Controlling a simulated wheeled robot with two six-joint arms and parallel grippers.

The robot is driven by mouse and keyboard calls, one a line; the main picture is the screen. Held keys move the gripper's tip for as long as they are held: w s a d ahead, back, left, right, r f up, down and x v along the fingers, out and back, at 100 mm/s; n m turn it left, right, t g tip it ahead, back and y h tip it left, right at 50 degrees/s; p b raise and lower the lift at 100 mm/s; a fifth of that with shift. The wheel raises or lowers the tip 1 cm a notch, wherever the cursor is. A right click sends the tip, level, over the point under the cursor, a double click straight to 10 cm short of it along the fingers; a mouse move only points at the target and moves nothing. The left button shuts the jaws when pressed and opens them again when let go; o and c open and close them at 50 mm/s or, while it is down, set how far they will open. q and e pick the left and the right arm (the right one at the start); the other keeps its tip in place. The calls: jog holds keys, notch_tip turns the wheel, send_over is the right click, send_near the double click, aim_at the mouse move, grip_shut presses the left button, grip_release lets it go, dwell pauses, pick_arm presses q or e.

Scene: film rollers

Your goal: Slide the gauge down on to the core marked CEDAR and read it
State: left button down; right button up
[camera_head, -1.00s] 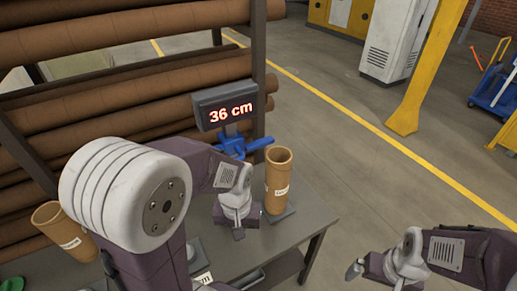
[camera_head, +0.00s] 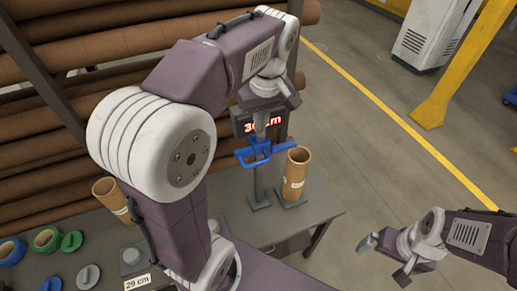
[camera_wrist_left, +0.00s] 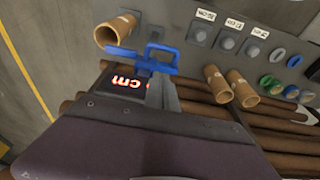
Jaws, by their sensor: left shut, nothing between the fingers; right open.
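A brown cardboard core (camera_head: 294,180) stands upright on a dark base; its label is too small to read. The blue gauge slider (camera_head: 258,153) sits on a grey post (camera_head: 258,188) left of it, its arm near the core's rim; I cannot tell if they touch. Its red-lit display (camera_head: 243,123) is partly hidden by my arm; "cm" shows in the left wrist view (camera_wrist_left: 130,84). My left gripper (camera_head: 284,97) is shut and empty, above the slider near the display. My right gripper (camera_head: 383,260) is open and empty, right of the table.
Another core (camera_head: 113,199) stands at the left; the left wrist view shows two cores (camera_wrist_left: 217,85) there. Long brown rolls (camera_head: 120,45) fill the rack behind.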

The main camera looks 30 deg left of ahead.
pick_arm(q)
jog(key=p, duration=0.2)
send_near(259, 162)
jog(key=f, duration=0.1)
jog(key=w+a+f, duration=0.1)
jog(key=f, duration=0.3)
jog(key=shift+w+a+f, duration=0.15)
jog(key=shift+a, duration=0.2)
jog(key=shift+d+f, duration=0.15)
jog(key=shift+f, duration=0.45)
pick_arm(e)
jog(key=shift+r, duration=0.85)
pick_arm(q)
notch_tip(259, 162, down, 8)
jog(key=b, duration=0.7)
notch_tip(259, 162, up, 8)
jog(key=p, duration=0.3)
jog(key=shift+f+p, duration=0.15)
jog(key=shift+p, duration=0.25)
notch_tip(259, 162, up, 7)
jog(key=shift+s+d, duration=0.4)
jog(key=shift+s, duration=0.05)
pick_arm(e)
jog(key=shift+s+d+f, duration=0.15)
jog(key=shift+f, duration=0.75)
jog(key=shift+s+d+f, duration=0.1)
jog(key=shift+s+f, duration=0.05)
jog(key=shift+f, duration=0.7)
